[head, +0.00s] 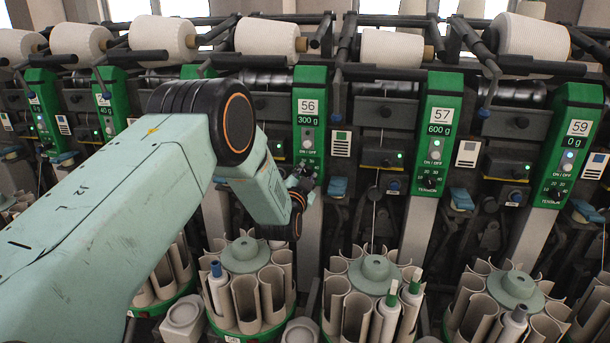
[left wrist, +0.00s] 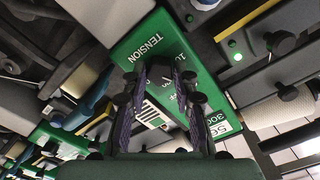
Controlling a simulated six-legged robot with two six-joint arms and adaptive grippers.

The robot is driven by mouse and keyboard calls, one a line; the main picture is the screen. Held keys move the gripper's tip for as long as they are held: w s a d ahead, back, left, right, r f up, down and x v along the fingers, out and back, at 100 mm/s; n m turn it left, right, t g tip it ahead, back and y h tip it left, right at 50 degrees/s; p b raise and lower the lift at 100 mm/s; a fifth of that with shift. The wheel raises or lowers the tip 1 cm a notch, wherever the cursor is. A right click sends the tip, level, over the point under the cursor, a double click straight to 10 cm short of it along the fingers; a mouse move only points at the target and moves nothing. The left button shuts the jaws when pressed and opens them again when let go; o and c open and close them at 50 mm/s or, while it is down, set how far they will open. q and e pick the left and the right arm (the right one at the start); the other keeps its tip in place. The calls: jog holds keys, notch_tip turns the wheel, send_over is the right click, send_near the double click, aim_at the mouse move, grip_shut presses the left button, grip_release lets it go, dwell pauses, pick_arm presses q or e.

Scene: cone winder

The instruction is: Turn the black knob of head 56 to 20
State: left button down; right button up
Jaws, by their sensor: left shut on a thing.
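The panel of head 56 (head: 309,88) is green, with a white number plate reading 56 and a display reading 300 g. The black knob sits low on this panel, at the tension scale, and is mostly hidden by my left gripper (head: 303,182). In the left wrist view my left gripper (left wrist: 168,80) has its two dark fingers at the scale beside the word TENSION on the green panel (left wrist: 150,48). The fingers are shut on the knob. The knob's pointer and setting cannot be read. My right gripper is not in view.
Head 57 (head: 440,95) reads 600 g and head 59 (head: 577,120) reads 0 g; both stand to the right. White yarn cones (head: 270,38) line the top. Round magazines with tubes (head: 375,268) stand below. My left arm covers the left foreground.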

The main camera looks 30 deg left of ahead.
pick_arm(q)
jog(key=shift+a+r, duration=0.1)
jog(key=shift+r, duration=0.05)
dwell(0.3)
jog(key=c, duration=1.4)
grip_release()
jog(key=shift+c, duration=0.2)
jog(key=o, duration=0.4)
jog(key=shift+w+f, duration=0.15)
jog(key=shift+f, duration=0.05)
jog(key=shift+r, duration=0.1)
jog(key=v, duration=1.2)
